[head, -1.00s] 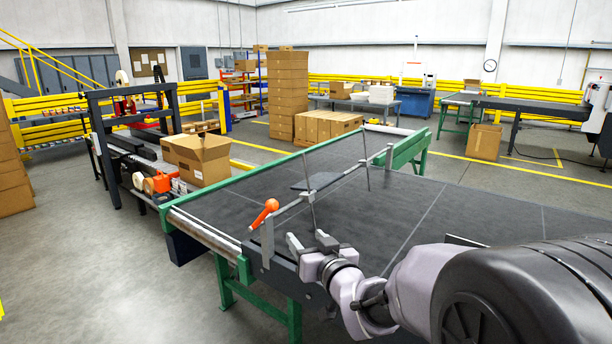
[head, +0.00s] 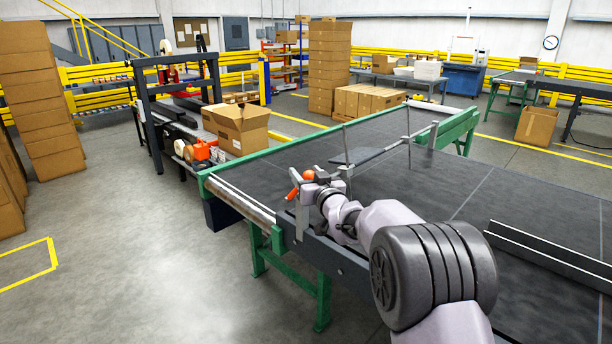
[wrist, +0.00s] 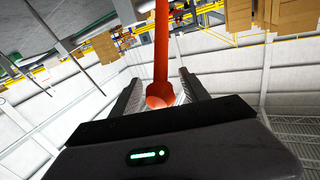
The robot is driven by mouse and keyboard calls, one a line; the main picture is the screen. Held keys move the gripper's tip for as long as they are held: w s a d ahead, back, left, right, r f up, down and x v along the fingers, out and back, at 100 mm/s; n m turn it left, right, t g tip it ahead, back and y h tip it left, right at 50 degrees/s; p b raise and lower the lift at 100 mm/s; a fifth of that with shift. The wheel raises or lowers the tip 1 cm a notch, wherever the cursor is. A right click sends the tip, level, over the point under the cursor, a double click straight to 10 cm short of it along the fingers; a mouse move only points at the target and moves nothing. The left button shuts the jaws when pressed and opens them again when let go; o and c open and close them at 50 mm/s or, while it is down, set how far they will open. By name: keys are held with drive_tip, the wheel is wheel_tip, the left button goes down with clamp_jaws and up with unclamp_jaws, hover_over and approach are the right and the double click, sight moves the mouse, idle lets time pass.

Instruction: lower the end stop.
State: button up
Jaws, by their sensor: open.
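The end stop is a grey crossbar (head: 388,153) with thin upright rods, spanning the delivery end of a dark belt table (head: 480,180). Its orange lever handle (head: 294,192) is at the near side rail, partly hidden by my gripper (head: 305,181). In the wrist view the orange handle (wrist: 160,45) runs between the two open fingers of my gripper (wrist: 160,80), its rounded end near the palm. Gaps show on both sides of the handle, so the fingers are not closed on it. Whether the bar touches the belt cannot be told.
A dark angled rail (head: 550,257) lies on the belt at right. Stacked cartons (head: 40,95) are at far left. The floor (head: 150,230) left of the table is clear.

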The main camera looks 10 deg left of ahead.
drive_tip(key=shift+w+a, duration=0.1)
drive_tip(key=shift+w, duration=0.05)
clamp_jaws()
idle(1.4)
